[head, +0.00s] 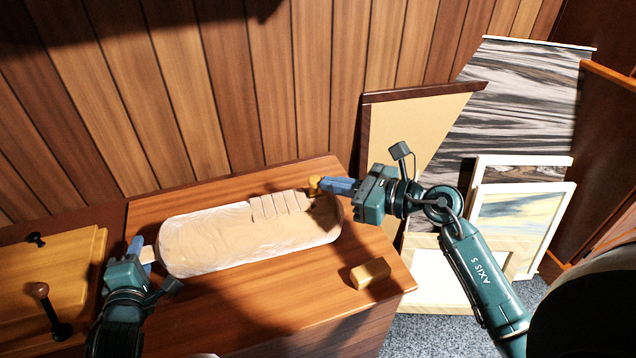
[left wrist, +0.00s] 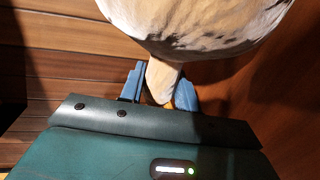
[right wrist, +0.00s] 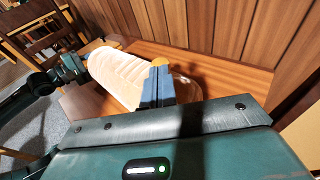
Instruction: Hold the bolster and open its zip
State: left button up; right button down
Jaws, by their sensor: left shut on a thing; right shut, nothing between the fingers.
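The bolster (head: 215,240), pale tan with a whitish sheen, lies lengthwise on the wooden table top. My left gripper (head: 148,254) is at its left end, shut on a small pale end tab; the left wrist view shows this tab (left wrist: 163,80) between the blue fingers (left wrist: 160,88), below the bolster's rounded end (left wrist: 200,22). My right gripper (head: 318,186) is shut and empty over the far edge near the bolster's right end. In the right wrist view its blue, yellow-tipped fingers (right wrist: 158,75) overlap the bolster (right wrist: 115,75). I cannot make out the zip or its pull.
A small tan block (head: 370,273) lies on the table (head: 290,290) near its right front. A wood-panelled wall (head: 220,90) rises close behind. Framed pictures (head: 520,215) and a board (head: 410,130) lean at the right. A yellow wooden piece with dark knobs (head: 60,290) is at the left.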

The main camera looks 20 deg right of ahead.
pick_arm(q)
jog(key=shift+s+f, duration=0.1)
jog(key=shift+f, duration=0.15)
pick_arm(e)
jog(key=shift+a, duration=0.1)
jog(key=a, duration=1.4)
jog(key=shift+w+a, duration=0.25)
jog(key=v, duration=1.4)
jog(key=shift+r, duration=0.15)
jog(key=shift+d, duration=0.1)
jog(key=v, duration=1.2)
jog(key=shift+r, duration=0.15)
